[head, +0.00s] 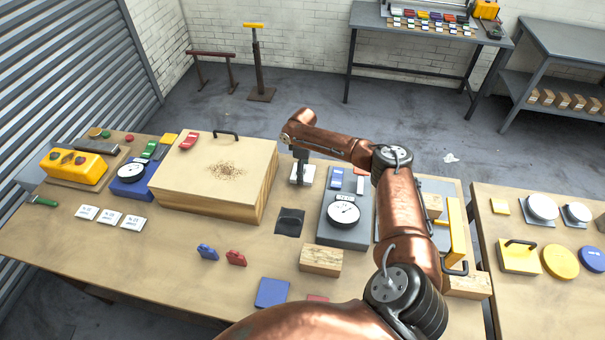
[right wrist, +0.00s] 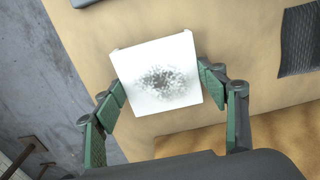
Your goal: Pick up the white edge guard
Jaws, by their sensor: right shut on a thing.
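The white edge guard (right wrist: 150,62) is a flat, roughly square white piece with a dark grey speckled patch in its middle. In the head view the white edge guard (head: 308,177) is at the back edge of the table, partly hidden by my gripper. My right gripper (right wrist: 161,82) is shut on it, with one green finger against each side. In the head view the right gripper (head: 300,166) points down at it. I cannot tell whether it touches the table. My left gripper is not in view.
A large wooden box (head: 215,170) with a black handle stands just left of the gripper. A grey dial gauge base (head: 345,235) is to the right. A dark pad (head: 289,222) lies in front, also seen in the wrist view (right wrist: 298,40).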

